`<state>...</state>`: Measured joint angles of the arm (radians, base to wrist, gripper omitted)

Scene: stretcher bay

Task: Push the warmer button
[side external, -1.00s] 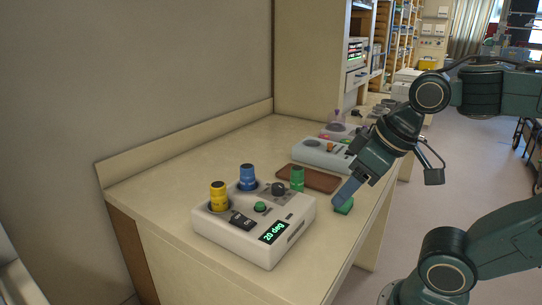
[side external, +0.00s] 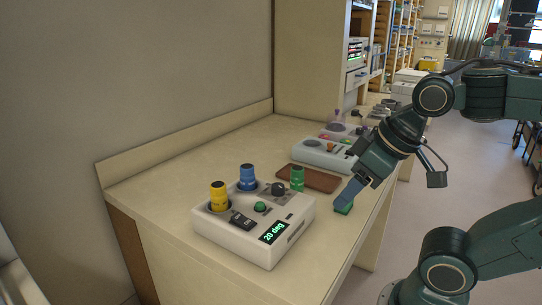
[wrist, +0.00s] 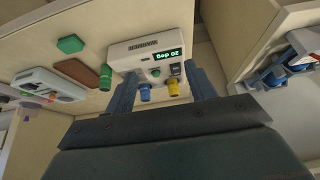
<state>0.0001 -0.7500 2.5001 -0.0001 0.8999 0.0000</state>
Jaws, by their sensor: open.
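The warmer (side external: 225,238) is a white box at the front of the counter, its display (side external: 274,232) reading "20 deg". A round green button (side external: 260,206) is on its top, between a black rocker switch (side external: 242,221) and a dark knob (side external: 278,189). The button also shows in the wrist view (wrist: 156,73). My gripper (side external: 348,194) is to the right of the warmer, over the counter near a green block (side external: 344,208), apart from the button. In the wrist view my open gripper (wrist: 161,88) has nothing between its fingers, with the warmer beyond them.
Yellow (side external: 218,196) and blue (side external: 247,178) capped vials stand in the warmer. A green cylinder (side external: 297,179) stands behind it, beside a brown tray (side external: 320,181). Another white device (side external: 322,154) is farther back. A wall bounds the counter at left.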

